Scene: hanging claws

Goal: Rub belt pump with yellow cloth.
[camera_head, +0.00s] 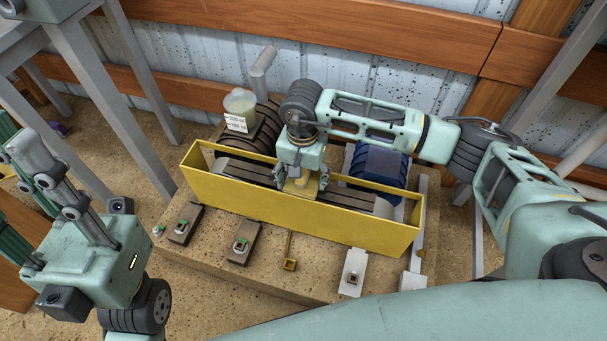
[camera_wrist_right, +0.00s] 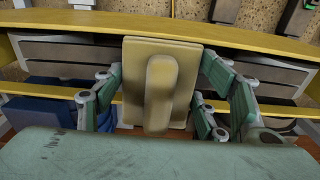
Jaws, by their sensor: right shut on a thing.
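The belt pump stands on a speckled slab and has a long yellow guard frame (camera_head: 330,218), a brown ribbed body at the back left and a blue motor (camera_head: 378,165) at the back right. My right gripper (camera_head: 301,180) points down inside the frame. It is shut on the yellow cloth (camera_head: 300,188), which looks like a flat tan-yellow pad with a raised grip in the right wrist view (camera_wrist_right: 161,90). Whether the pad touches the pump is hidden. My left gripper (camera_head: 50,185) is at the left, away from the pump; its fingertips are partly out of frame.
A translucent container (camera_head: 240,107) with a white label stands on the brown body. Several small fittings with switches line the slab's front, including a white one (camera_head: 353,272). Grey metal legs (camera_head: 130,100) stand at the left. A wall with wooden rails (camera_head: 330,35) closes the back.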

